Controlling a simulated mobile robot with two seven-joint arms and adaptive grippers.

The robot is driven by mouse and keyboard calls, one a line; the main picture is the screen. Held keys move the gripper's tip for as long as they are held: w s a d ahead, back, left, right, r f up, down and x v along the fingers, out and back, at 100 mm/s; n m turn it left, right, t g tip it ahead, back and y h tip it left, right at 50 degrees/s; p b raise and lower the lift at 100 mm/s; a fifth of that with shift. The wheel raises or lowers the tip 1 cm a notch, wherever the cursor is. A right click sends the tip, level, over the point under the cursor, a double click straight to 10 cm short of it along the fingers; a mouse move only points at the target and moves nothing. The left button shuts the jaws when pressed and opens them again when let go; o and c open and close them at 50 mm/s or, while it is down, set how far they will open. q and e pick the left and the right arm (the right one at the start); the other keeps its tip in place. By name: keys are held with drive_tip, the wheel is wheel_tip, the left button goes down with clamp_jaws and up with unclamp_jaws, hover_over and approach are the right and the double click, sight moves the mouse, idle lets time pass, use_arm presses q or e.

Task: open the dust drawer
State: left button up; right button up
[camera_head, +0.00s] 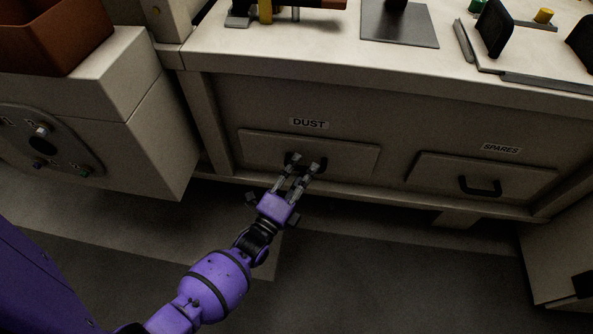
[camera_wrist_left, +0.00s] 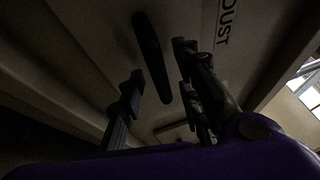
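The dust drawer (camera_head: 352,158) is a pale front panel in the bench, under a label reading DUST (camera_head: 309,123). Its front looks flush with the bench, so it looks closed. Its dark handle (camera_wrist_left: 152,57) runs between my two left fingers in the left wrist view; in the head view it is partly hidden behind them. My left gripper (camera_head: 306,164) is open, with a finger on each side of the handle. A gap shows between the handle and each finger in the wrist view. I cannot tell how deep the fingertips reach. My right gripper is not in view.
A spares drawer (camera_head: 453,180) with a dark handle (camera_head: 480,186) sits to the right, also closed. A cabinet with a round dial panel (camera_head: 42,141) stands at the left, under a brown bin (camera_head: 50,37). The floor (camera_head: 400,270) before the bench is clear.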

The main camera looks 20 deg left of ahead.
use_arm(q)
drive_tip(key=shift+w+r, duration=0.1)
drive_tip(key=shift+w, duration=0.4)
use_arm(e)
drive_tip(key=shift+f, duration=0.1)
use_arm(q)
drive_tip(key=shift+c, duration=0.5)
clamp_jaws()
drive_tip(key=shift+s, duration=0.15)
